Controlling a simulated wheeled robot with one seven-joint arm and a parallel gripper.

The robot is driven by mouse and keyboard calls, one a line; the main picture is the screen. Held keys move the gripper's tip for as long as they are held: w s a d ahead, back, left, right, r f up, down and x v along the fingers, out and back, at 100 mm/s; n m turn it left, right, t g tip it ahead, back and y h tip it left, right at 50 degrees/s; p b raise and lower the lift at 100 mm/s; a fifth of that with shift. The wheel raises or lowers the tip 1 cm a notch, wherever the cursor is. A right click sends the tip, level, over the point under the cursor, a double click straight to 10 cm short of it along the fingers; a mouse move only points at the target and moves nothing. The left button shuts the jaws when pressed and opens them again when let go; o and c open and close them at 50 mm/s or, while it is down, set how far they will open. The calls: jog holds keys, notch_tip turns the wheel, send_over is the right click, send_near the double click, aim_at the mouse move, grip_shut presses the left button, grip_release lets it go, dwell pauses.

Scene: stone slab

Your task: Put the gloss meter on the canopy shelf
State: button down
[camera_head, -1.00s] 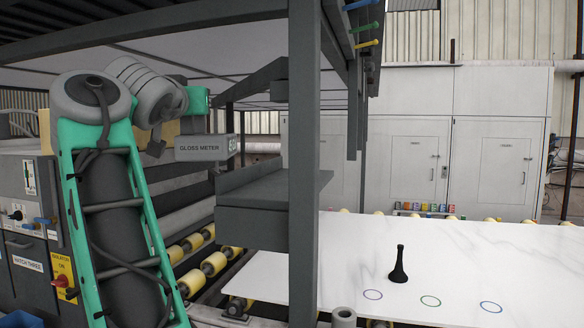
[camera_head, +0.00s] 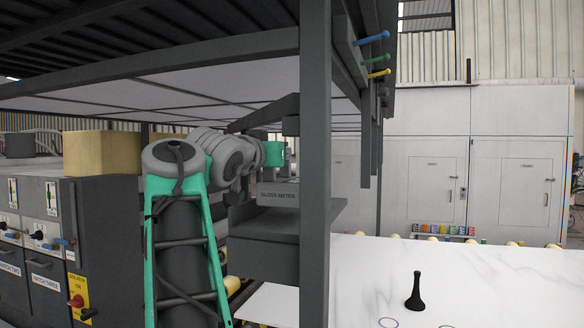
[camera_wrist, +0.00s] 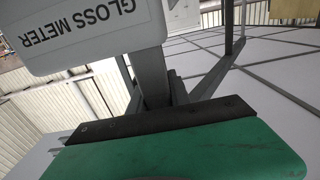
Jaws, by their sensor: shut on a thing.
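The gloss meter (camera_head: 278,194) is a grey box with its name on its front. It also shows large and tilted at the top left of the wrist view (camera_wrist: 85,25). My gripper (camera_head: 273,174) is shut on it from behind and above; the fingertips are mostly hidden in the head view. The dark grey canopy shelf (camera_head: 264,226) hangs beside the upright post.
A thick dark post (camera_head: 314,170) stands just right of the meter and hides part of the shelf. The canopy roof (camera_head: 150,65) is overhead. A white slab (camera_head: 455,275) with a black bottle-shaped thing (camera_head: 415,292) lies at right. Control cabinets (camera_head: 110,215) stand at left.

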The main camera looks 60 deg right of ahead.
aim_at(268, 170)
jog(key=w+d+f+p, duration=0.1)
jog(key=d+f+p, duration=0.1)
jog(key=d, duration=0.7)
jog(key=shift+w+d+f, duration=0.25)
jog(key=shift+d+f, duration=0.1)
jog(key=shift+f, duration=0.45)
jog(key=c, duration=1.2)
grip_release()
jog(key=shift+f, duration=0.1)
jog(key=a+b, duration=0.1)
jog(key=a, duration=0.2)
jog(key=s+a+b, duration=0.1)
jog(key=a, duration=0.3)
jog(key=a+b, duration=0.1)
jog(key=a, duration=0.3)
jog(key=shift+s+a+b, duration=0.15)
jog(key=shift+s+b, duration=0.1)
jog(key=shift+b, duration=0.1)
jog(key=shift+s+a, duration=0.15)
jog(key=shift+a, duration=0.2)
